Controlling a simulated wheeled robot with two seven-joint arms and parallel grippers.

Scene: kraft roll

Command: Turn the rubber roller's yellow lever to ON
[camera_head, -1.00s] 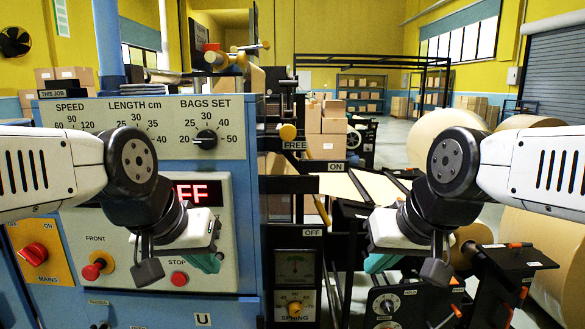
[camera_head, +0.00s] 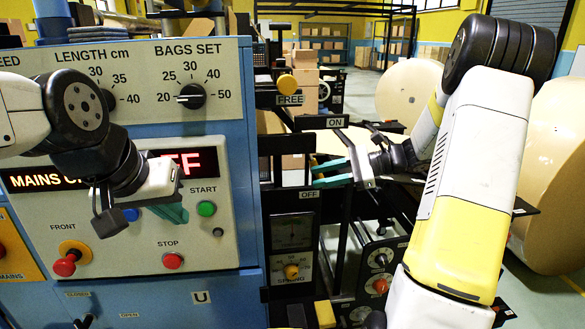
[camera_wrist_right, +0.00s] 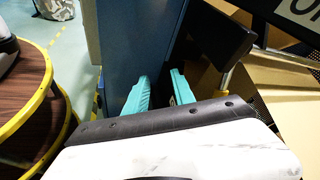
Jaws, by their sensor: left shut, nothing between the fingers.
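The rubber roller's ON label (camera_head: 335,122) and OFF label (camera_head: 308,194) show on the dark frame right of the blue cabinet. I cannot pick out the yellow lever in the head view; my right gripper covers much of that spot. In the right wrist view a short yellow bar (camera_wrist_right: 227,78) under a dark block stands right of the fingers; I cannot tell whether it is the lever. My right gripper (camera_head: 315,176) is open between the ON and OFF labels, its teal fingers apart. My left gripper (camera_head: 178,214) is shut and empty before the control panel.
The blue cabinet's panel (camera_head: 110,240) carries a START button (camera_head: 206,208), a STOP button (camera_head: 172,261) and dials. A FREE label with a yellow knob (camera_head: 288,82) sits above ON. The spring dial (camera_head: 291,271) is below OFF. Large kraft rolls (camera_head: 412,92) stand at right.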

